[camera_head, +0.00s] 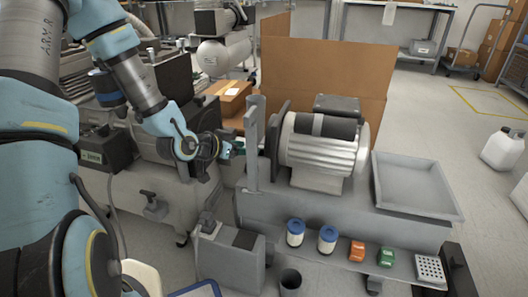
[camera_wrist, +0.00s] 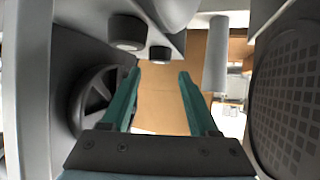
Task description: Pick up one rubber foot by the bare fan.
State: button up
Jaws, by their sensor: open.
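My gripper (camera_wrist: 160,76) is open, its two green fingers apart with nothing visible between them. In the wrist view a bare dark fan (camera_wrist: 98,95) with spokes is close to the left finger. Two short dark round pieces, one larger (camera_wrist: 127,31) and one smaller (camera_wrist: 160,53), show above the fingertips; they look like rubber feet, but I cannot be sure. In the head view my gripper (camera_head: 236,148) is beside the upright grey post, left of the silver ribbed motor (camera_head: 325,150). The fan and any feet there are hidden or too small to tell.
A round dark grille (camera_wrist: 290,95) is close on the right in the wrist view. The grey post (camera_head: 253,145) stands by my gripper. Right of the motor is an empty grey tray (camera_head: 415,185). Blue-and-white jars (camera_head: 327,240) line the front shelf. Cardboard (camera_head: 325,70) stands behind.

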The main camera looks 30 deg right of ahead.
aim_at(260, 147)
jog(key=b+x, duration=0.2)
jog(key=x, duration=0.5)
jog(key=shift+w+d+b, duration=0.15)
jog(key=shift+d+b, duration=0.25)
grip_shut()
